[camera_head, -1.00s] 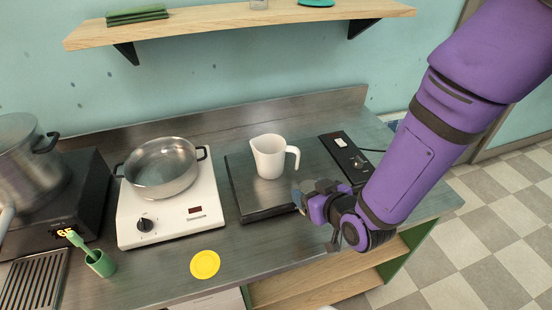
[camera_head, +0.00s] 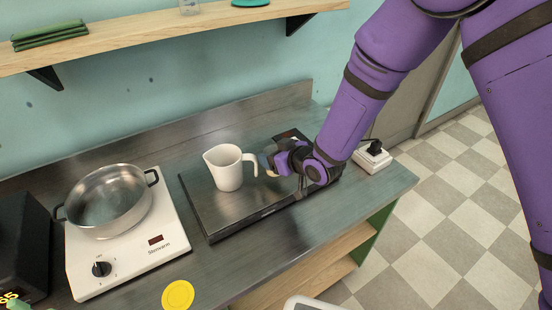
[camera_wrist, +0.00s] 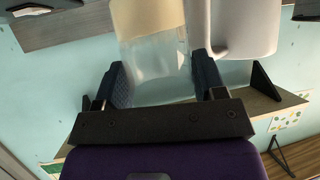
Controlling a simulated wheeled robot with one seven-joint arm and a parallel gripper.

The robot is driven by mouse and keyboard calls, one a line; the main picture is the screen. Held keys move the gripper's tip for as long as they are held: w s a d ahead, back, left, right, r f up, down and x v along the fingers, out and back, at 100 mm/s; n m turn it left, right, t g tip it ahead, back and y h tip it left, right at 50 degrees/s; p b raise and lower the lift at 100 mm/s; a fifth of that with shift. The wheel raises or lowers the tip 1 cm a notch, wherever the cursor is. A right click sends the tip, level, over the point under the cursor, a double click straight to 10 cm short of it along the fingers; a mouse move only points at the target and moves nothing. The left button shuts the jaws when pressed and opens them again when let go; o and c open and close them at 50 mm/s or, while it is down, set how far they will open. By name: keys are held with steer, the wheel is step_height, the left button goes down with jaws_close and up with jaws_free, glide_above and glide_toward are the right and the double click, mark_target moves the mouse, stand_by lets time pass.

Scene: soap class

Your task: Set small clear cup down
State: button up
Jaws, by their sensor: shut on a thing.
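My gripper (camera_head: 272,163) is shut on the small clear cup (camera_wrist: 155,62), which sits between its two fingers in the wrist view. A cream-coloured layer shows at the cup's end away from my palm. In the head view the cup is mostly hidden by my gripper, right beside the handle of a white pitcher (camera_head: 226,170). The pitcher also shows close beside the cup in the wrist view (camera_wrist: 245,25). The pitcher stands upright on a dark flat platform (camera_head: 205,205). I cannot tell whether the cup touches the platform.
A steel pot (camera_head: 108,205) stands on a white hot plate (camera_head: 125,255) at left. A yellow disc (camera_head: 178,295) lies near the front edge. A white box with a black plug (camera_head: 372,158) is at right. A wooden shelf (camera_head: 170,32) runs above the counter.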

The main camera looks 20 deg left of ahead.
steer(key=shift+w+f, duration=0.15)
steer(key=shift+w, duration=1)
steer(key=shift+f, duration=1.7)
steer(key=shift+f, duration=0.2)
steer(key=o, duration=0.7)
steer(key=shift+r, duration=0.1)
